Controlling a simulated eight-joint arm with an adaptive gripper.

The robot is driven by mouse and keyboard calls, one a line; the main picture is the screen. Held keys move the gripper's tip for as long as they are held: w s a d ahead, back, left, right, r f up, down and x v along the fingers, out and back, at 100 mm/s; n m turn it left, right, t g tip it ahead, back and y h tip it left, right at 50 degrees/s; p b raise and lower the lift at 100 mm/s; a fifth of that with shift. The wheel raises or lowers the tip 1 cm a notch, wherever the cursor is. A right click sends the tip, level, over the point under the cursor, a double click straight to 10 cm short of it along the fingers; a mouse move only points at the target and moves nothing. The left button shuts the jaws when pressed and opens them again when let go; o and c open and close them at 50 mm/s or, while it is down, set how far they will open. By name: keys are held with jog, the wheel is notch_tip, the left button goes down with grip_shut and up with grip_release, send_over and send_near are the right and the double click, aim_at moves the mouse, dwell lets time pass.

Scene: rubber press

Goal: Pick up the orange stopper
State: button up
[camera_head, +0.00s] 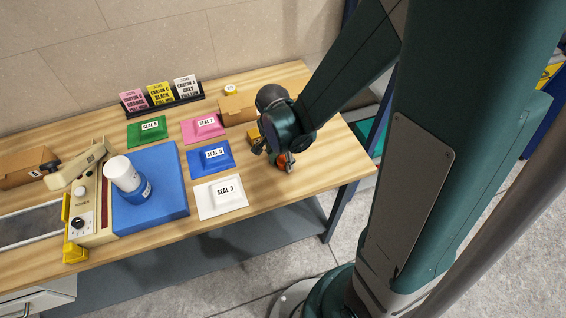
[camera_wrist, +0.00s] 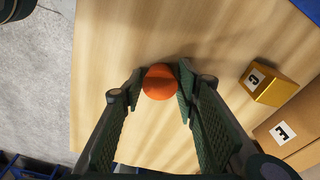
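The orange stopper (camera_wrist: 160,82) stands on the wooden table between the two fingers of my gripper (camera_wrist: 159,88) in the wrist view. It looks like a round orange disc from above. A finger pad is close on each side; whether both pads touch it is hard to tell. In the head view the orange stopper (camera_head: 281,160) shows partly below my gripper (camera_head: 277,158), which is low over the right end of the table. The gripper hides much of the stopper there.
A small gold block (camera_wrist: 268,84) and a cardboard box (camera_wrist: 290,130) lie right of my gripper in the wrist view. Seal packets, such as the white one (camera_head: 220,197), lie left in the head view. A blue mat (camera_head: 160,200) bears a white-capped bottle (camera_head: 123,172).

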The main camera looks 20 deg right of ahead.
aim_at(283, 160)
jog(key=c, duration=0.5)
jog(key=shift+o, duration=0.2)
jog(key=shift+r, duration=0.15)
jog(key=shift+r+p, duration=0.7)
jog(key=shift+r, duration=4.15)
